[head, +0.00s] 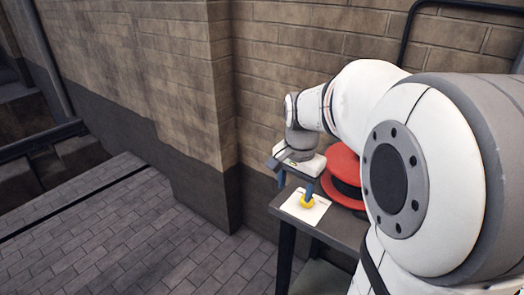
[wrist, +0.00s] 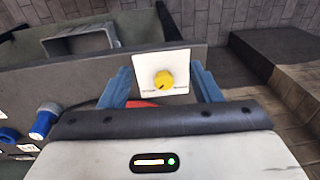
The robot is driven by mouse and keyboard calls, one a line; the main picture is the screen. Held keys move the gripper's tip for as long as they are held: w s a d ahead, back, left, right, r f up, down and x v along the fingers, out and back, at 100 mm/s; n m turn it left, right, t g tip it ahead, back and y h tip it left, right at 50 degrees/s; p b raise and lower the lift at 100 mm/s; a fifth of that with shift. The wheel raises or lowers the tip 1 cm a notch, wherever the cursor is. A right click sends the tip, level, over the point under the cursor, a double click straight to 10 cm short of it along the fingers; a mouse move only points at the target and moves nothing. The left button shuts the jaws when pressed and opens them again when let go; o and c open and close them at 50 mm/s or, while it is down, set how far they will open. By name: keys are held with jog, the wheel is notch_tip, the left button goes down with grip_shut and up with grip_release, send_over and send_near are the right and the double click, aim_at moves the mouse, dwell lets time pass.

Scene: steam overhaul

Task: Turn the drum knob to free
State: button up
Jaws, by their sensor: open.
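The yellow drum knob (head: 307,202) sits on a white label plate (head: 296,211) on the dark table, beside a red drum (head: 343,172). In the wrist view the knob (wrist: 164,80) is on its white plate (wrist: 146,64), with a small dark mark toward its lower side. Small lettering lies at its lower left and lower right, too small to read. My gripper (wrist: 161,78) is open, with one blue finger on each side of the plate in that view. In the head view my gripper (head: 296,185) is just above the knob; I cannot tell whether it touches.
The dark table (head: 336,228) stands against a brick wall (head: 160,70). Paved floor (head: 120,240) is open at the left.

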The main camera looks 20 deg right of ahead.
jog(key=w+d+f+m, duration=0.1)
jog(key=w+d+m, duration=0.1)
jog(key=w+d+f+m, duration=0.1)
jog(key=w+d+m, duration=0.1)
jog(key=w+d+f+m+g, duration=0.1)
jog(key=w+d+m, duration=0.1)
jog(key=shift+w+d+f+b, duration=0.25)
jog(key=shift+d+b, duration=0.15)
jog(key=shift+w+d+f, duration=0.1)
jog(key=shift+d+f, duration=0.1)
jog(key=shift+m, duration=0.3)
notch_tip(320, 180, down, 8)
jog(key=shift+r, duration=0.25)
jog(key=shift+c, duration=0.5)
jog(key=shift+r, duration=0.1)
jog(key=c, duration=0.9)
